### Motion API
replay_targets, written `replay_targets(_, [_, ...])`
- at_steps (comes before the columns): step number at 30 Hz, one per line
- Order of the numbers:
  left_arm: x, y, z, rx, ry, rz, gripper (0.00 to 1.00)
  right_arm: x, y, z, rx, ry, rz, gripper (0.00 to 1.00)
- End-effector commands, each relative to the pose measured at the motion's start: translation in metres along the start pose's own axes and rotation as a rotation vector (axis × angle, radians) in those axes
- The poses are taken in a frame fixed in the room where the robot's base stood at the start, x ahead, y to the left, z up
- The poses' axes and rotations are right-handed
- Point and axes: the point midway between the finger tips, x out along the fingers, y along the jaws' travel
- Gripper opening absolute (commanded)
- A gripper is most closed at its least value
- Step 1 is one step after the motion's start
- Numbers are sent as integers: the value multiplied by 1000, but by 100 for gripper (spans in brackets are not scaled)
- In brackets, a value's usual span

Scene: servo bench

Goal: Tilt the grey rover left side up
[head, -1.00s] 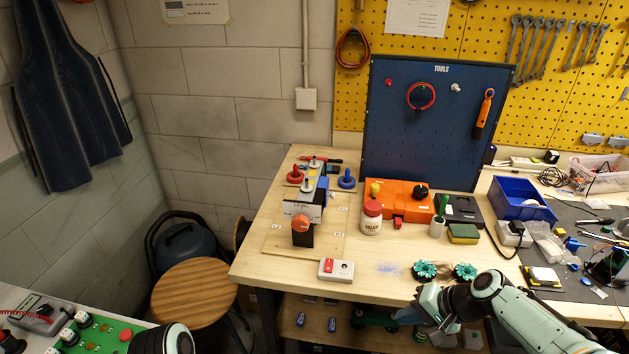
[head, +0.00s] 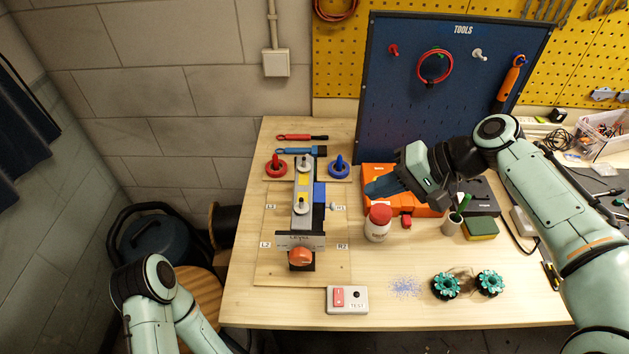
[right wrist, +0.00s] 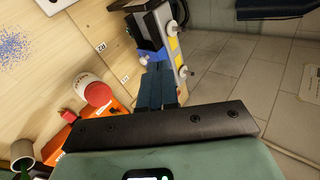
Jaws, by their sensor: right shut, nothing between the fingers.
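A long grey body (head: 302,180) with yellow patches and white round knobs, likely the grey rover, stands on a wooden board (head: 275,262). A blue block (head: 319,193) is at its right side. A dark label plate and an orange knob (head: 301,257) are at its near end. In the right wrist view the grey body (right wrist: 178,62) is beyond my fingertips. My right gripper (head: 370,190) is shut and empty, to the right of the grey body and above an orange case. It also shows in the right wrist view (right wrist: 158,70). My left gripper is out of view.
A white bottle with a red cap (head: 377,224) stands close below my right gripper. The orange case (head: 425,206) is under it. A blue tool panel (head: 405,130) rises behind. A switch box (head: 347,300) and teal wheels (head: 446,286) lie near the front edge.

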Motion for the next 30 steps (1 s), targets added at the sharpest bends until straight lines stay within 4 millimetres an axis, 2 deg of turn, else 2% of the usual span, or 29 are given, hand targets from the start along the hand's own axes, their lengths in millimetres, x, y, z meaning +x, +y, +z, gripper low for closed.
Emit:
replay_targets(5, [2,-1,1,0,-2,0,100,16,1,1,0,-4,1,0])
replay_targets(18, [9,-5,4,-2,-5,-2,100,105,1,1,0,-5,2,0])
replay_targets(22, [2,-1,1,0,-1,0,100,117,-17,1,-3,-2,0,0])
replay_targets(30, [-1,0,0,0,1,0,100,129,-27,0,-1,0,0,0])
